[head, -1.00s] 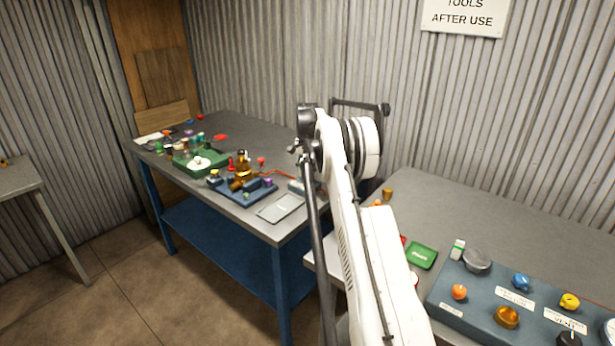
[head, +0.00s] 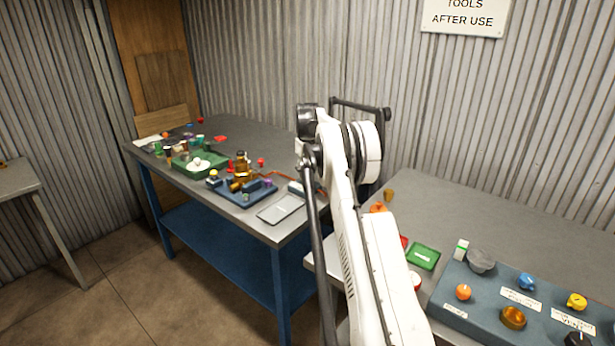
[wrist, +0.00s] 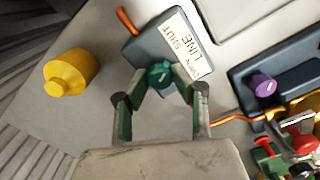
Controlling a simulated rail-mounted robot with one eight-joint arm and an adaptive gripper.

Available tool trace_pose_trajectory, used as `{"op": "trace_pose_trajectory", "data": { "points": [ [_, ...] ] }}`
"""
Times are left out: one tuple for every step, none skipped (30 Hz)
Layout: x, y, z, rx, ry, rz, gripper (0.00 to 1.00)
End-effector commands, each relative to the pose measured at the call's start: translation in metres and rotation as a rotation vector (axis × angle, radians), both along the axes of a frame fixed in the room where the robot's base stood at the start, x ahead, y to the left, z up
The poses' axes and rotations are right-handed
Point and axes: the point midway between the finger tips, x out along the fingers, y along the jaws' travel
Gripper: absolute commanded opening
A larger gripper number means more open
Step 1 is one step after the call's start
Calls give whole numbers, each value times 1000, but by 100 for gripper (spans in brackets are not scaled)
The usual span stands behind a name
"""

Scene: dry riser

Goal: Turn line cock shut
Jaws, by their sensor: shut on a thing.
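The line cock is a small teal knob (wrist: 160,73) on a dark grey box (wrist: 152,46) in the wrist view. A white label (wrist: 178,42) on the box reads "LINE" and "SHUT", seen turned over. My gripper (wrist: 161,83) has its green and grey fingers around the knob and is shut on it. A pale line shows on the knob's top. The fingers hide part of the knob. In the head view my arm hides the gripper and the knob.
A purple knob (wrist: 262,85) on a dark base and an orange cable (wrist: 230,117) are at right. In the head view, a knob panel (head: 478,304) lies on the right bench.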

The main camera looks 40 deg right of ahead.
Motion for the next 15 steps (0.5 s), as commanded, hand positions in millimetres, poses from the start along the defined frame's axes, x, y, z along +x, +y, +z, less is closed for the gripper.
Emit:
{"op": "trace_pose_trajectory", "data": {
  "points": [
    [0,0,0,0,-1,38,0],
    [0,0,0,0,-1,61,0],
    [0,0,0,0,-1,90,0],
    [0,0,0,0,-1,111,0],
    [0,0,0,0,-1,132,0],
    [0,0,0,0,-1,157,0],
    [0,0,0,0,-1,174,0],
    [0,0,0,0,-1,191,0],
    [0,0,0,0,-1,211,0],
    [0,0,0,0,-1,225,0],
    [0,0,0,0,-1,238,0],
    [0,0,0,0,-1,254,0],
    [0,0,0,0,-1,263,0],
    [0,0,0,0,-1,273,0],
    [0,0,1,0,-1,284,0]
  ]
}}
